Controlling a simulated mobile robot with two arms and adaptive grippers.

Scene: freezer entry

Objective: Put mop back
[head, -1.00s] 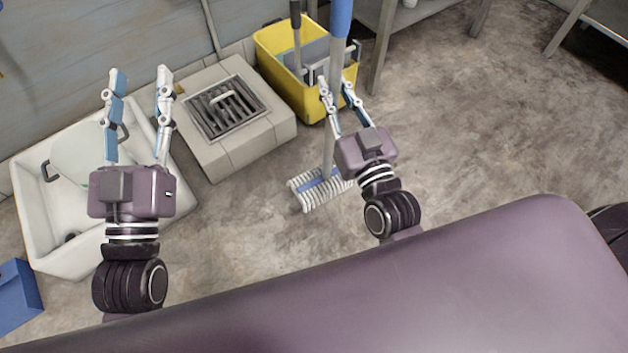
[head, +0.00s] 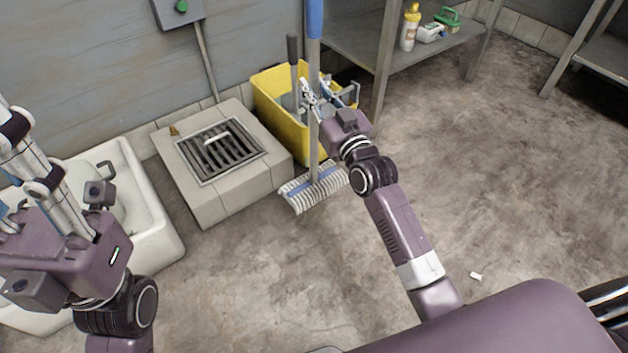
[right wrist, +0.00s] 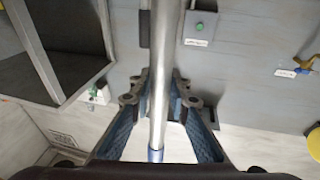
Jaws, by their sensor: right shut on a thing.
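The mop has a grey handle with a blue upper grip (head: 315,18) and a white-stranded head with a blue strip (head: 313,187). Its handle stands nearly upright in front of the yellow bucket (head: 283,118). The mop head is at floor level; whether it touches the floor is unclear. My right gripper (head: 314,92) is shut on the mop handle. In the right wrist view the handle (right wrist: 163,70) passes between its fingers. My left gripper (head: 12,145) is at the left edge over the white basin; its fingertips are partly cut off.
The yellow bucket holds a grey wringer and another dark-topped handle (head: 293,55). Left of it is a raised tiled block with a drain grate (head: 222,150), then the white basin (head: 150,195). A metal shelf (head: 455,45) with bottles stands behind right.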

